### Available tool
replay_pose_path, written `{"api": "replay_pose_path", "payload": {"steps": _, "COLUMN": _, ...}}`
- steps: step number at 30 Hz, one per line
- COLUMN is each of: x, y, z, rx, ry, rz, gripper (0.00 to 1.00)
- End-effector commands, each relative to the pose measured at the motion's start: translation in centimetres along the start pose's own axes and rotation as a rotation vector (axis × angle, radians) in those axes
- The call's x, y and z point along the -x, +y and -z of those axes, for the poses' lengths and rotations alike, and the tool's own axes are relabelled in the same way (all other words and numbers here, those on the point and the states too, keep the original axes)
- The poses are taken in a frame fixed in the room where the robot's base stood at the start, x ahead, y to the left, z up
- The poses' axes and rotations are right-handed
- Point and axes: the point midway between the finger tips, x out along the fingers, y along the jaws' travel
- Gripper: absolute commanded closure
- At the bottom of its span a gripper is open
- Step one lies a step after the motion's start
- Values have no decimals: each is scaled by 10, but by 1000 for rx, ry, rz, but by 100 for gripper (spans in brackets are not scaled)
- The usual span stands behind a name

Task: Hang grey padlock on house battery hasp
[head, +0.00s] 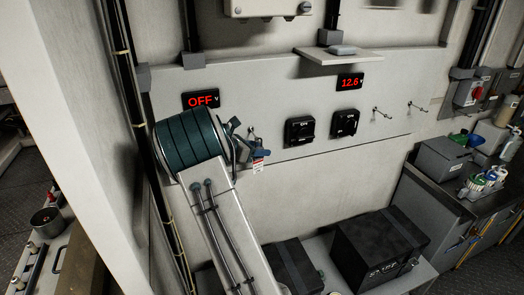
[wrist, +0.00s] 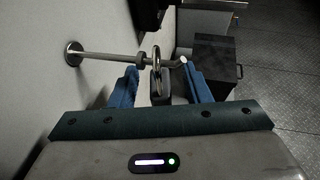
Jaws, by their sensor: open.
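The grey padlock (wrist: 161,86) hangs by its shackle on a metal peg (wrist: 105,57) that sticks out from the wall in the wrist view. My gripper (wrist: 160,84) is open, with one blue finger on each side of the padlock body. In the head view my gripper (head: 247,142) is at the left part of the wall panel, by the peg, and mostly hides the padlock. Two black switch units, a left one (head: 300,131) and a right one (head: 345,123), are on the panel. I cannot make out which is the house battery's, or its hasp.
A red "OFF" display (head: 201,99) and a "12.6" display (head: 350,82) are on the panel. Two more pegs (head: 381,113) (head: 417,106) are at its right, looking empty. A small shelf (head: 340,57) juts out above. Black boxes (head: 380,246) stand below.

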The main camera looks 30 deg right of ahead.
Motion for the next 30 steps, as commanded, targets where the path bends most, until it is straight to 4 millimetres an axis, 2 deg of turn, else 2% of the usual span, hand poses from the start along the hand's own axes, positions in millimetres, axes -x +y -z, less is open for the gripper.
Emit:
{"api": "replay_pose_path", "payload": {"steps": 9, "x": 72, "y": 1, "z": 4, "rx": -1, "ry": 2, "rz": -6, "gripper": 57}}
{"api": "replay_pose_path", "payload": {"steps": 15, "x": 106, "y": 1, "z": 2, "rx": 0, "ry": 1, "rz": -3, "gripper": 57}}
{"api": "replay_pose_path", "payload": {"steps": 19, "x": 117, "y": 0, "z": 1, "rx": 1, "ry": 0, "rz": -1, "gripper": 57}}
{"api": "replay_pose_path", "payload": {"steps": 26, "x": 120, "y": -2, "z": 0, "rx": -7, "ry": 8, "rz": 1, "gripper": 57}}
{"api": "replay_pose_path", "payload": {"steps": 30, "x": 121, "y": -20, "z": 2, "rx": -91, "ry": 87, "rz": 10, "gripper": 57}}
